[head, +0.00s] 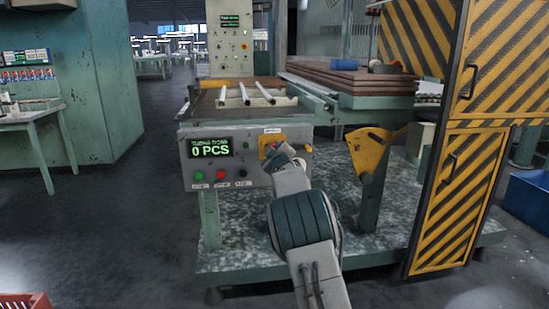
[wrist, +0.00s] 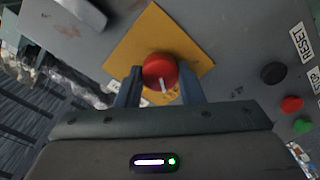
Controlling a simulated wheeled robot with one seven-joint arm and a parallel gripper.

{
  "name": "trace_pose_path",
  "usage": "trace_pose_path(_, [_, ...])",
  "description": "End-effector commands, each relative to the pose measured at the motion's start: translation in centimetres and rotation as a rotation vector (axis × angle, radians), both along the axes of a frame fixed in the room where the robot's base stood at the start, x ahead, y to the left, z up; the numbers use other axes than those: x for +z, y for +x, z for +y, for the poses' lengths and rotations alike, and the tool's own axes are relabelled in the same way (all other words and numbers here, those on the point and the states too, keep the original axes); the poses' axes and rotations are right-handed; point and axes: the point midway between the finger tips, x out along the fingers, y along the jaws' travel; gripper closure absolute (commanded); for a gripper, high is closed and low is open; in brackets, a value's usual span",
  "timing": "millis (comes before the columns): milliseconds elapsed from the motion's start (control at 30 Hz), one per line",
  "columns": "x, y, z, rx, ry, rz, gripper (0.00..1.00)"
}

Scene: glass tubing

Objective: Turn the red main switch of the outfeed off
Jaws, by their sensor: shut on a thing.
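The red main switch (wrist: 160,72) is a round red knob with a white mark, set on a yellow plate (wrist: 150,32) on the grey control panel. In the wrist view my gripper (wrist: 160,84) has one finger on each side of the knob, shut on it. The white mark points down in that view, tilted slightly. In the head view my gripper (head: 270,152) is at the yellow plate (head: 280,138) on the panel's right part, and my wrist hides most of the knob.
The panel (head: 240,176) has a display reading "0 PCS" (head: 211,148) and green, red and black buttons, which also show in the wrist view (wrist: 291,103). Glass tubes (head: 245,94) lie above it. A yellow bracket (head: 367,155) and a striped cabinet (head: 470,140) stand to the right.

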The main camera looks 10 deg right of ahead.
Motion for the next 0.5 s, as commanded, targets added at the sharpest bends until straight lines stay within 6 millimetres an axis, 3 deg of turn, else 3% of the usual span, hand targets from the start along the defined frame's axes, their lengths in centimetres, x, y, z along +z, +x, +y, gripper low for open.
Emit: trace_pose_path(500, [-0.32,0.0,0.12,0.001,-0.424,0.0,0.89])
